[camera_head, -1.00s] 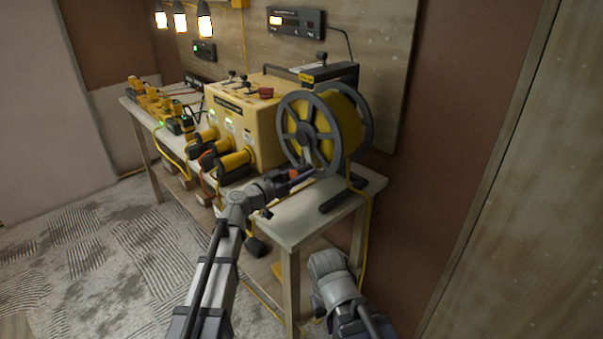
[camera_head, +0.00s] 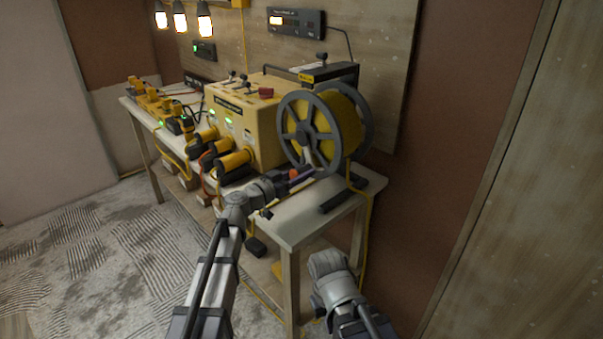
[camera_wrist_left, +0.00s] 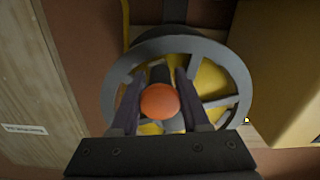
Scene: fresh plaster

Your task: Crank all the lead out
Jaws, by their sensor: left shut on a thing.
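The cable reel (camera_head: 350,122) stands on the right end of the bench, with grey spoked side rims and yellow cable wound inside. A yellow lead runs down from it past the bench's right end. My left gripper (camera_head: 305,172) is at the lower part of the reel's near side. In the left wrist view, its fingers (camera_wrist_left: 160,100) are shut on the crank handle, whose round orange end (camera_wrist_left: 160,101) shows between them, in front of the grey rim (camera_wrist_left: 238,75). My right arm shows low in the head view; its fingertips are not visible.
A yellow power box (camera_head: 240,122) with plugs in its front stands left of the reel. Several yellow tools (camera_head: 150,98) line the bench's far end. A dark bar (camera_head: 340,202) lies on the bench's right end. The floor at left is open.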

